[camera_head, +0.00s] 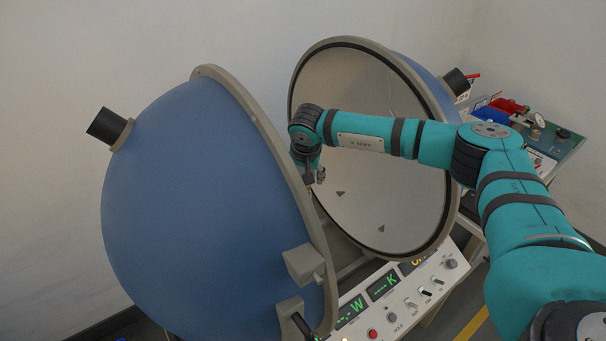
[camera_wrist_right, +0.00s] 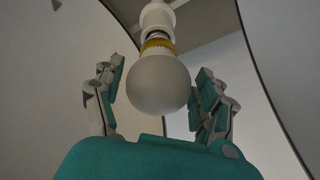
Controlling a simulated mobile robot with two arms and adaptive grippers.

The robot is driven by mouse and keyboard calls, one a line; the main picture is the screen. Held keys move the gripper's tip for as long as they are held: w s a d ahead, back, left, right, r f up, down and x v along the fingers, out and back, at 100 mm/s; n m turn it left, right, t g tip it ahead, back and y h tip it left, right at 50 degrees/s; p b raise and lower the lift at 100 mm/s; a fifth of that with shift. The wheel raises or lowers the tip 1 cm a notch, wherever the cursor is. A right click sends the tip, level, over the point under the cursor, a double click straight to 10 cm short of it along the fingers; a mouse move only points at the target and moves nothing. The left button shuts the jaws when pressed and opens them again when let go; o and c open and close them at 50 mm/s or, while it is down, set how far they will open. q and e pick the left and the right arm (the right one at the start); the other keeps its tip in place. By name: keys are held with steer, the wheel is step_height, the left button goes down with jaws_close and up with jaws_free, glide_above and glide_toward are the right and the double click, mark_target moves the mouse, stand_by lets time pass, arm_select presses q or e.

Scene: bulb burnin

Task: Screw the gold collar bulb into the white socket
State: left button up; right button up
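In the right wrist view a white bulb (camera_wrist_right: 158,86) with a gold collar (camera_wrist_right: 157,43) hangs at the lower end of the white socket (camera_wrist_right: 157,18). A dark and metallic band shows between collar and socket; I cannot tell how deep the base sits. My right gripper (camera_wrist_right: 160,84) has its two fingers spread on either side of the bulb, with gaps on both sides. In the head view my right gripper (camera_head: 316,176) reaches between the two halves of the sphere, partly hidden. The bulb and socket are not visible there. My left gripper is not in view.
The open sphere has a blue left half (camera_head: 200,210) and a pale-lined right half (camera_head: 375,160) close around my right arm. A control panel (camera_head: 400,300) with green displays sits below. A bench (camera_head: 545,140) with red and blue bins stands at right.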

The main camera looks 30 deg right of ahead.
steer(key=c, duration=1)
steer(key=shift+a+f+m+h+b, duration=0.15)
steer(key=shift+m+h+b, duration=0.3)
steer(key=shift+m, duration=0.65)
steer(key=m+g+h+b, duration=0.1)
steer(key=m, duration=0.2)
steer(key=shift+c, duration=0.2)
steer(key=m+g, duration=0.1)
steer(key=m, duration=0.1)
steer(key=m+h, duration=0.1)
steer(key=m, duration=0.1)
steer(key=shift+s+g, duration=0.1)
steer(key=shift+g, duration=0.3)
steer(key=m+g, duration=0.1)
steer(key=m, duration=0.3)
steer(key=shift+g+b, duration=0.3)
steer(key=shift+b, duration=0.05)
steer(key=m+g, duration=0.1)
steer(key=m, duration=0.2)
steer(key=shift+s, duration=0.1)
steer(key=m+g+b, duration=0.1)
steer(key=m, duration=0.2)
steer(key=shift+y, duration=0.25)
steer(key=m+g+b, duration=0.1)
steer(key=m, duration=0.2)
steer(key=shift+s+y+b, duration=0.1)
steer(key=shift+y+b, duration=0.2)
steer(key=shift+b, duration=0.05)
steer(key=shift+m, duration=0.3)
